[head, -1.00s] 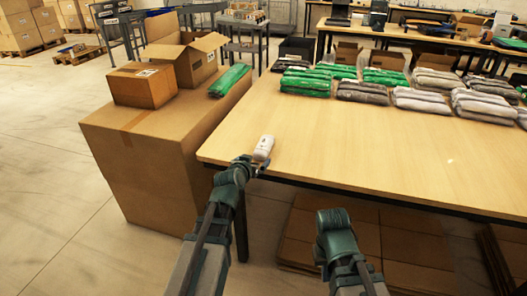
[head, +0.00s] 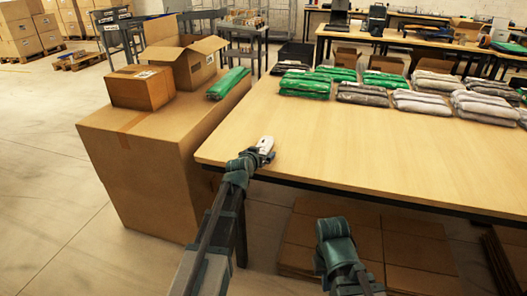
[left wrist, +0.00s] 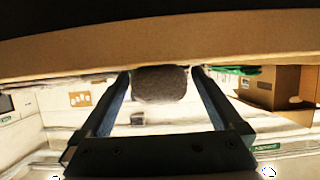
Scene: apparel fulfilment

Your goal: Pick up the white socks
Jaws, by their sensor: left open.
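The white socks (head: 266,143) are a small bundle at the front left edge of the wooden table (head: 370,165). My left gripper (head: 259,154) is at them, and its hand hides their near part in the head view. In the left wrist view the bundle (left wrist: 160,84) looks dark and shaded, and sits between the tips of my open left gripper (left wrist: 160,76), one finger on each side. I cannot tell whether the fingers touch it. My right arm's end (head: 335,240) is in front of the table's near edge; its fingers cannot be made out.
Green packs (head: 305,84) and grey packs (head: 422,102) lie in rows along the table's far side. A large carton (head: 150,165) stands left of the table, with a small box (head: 141,88), an open box (head: 195,68) and a green pack (head: 229,83) on top. The table's middle is clear.

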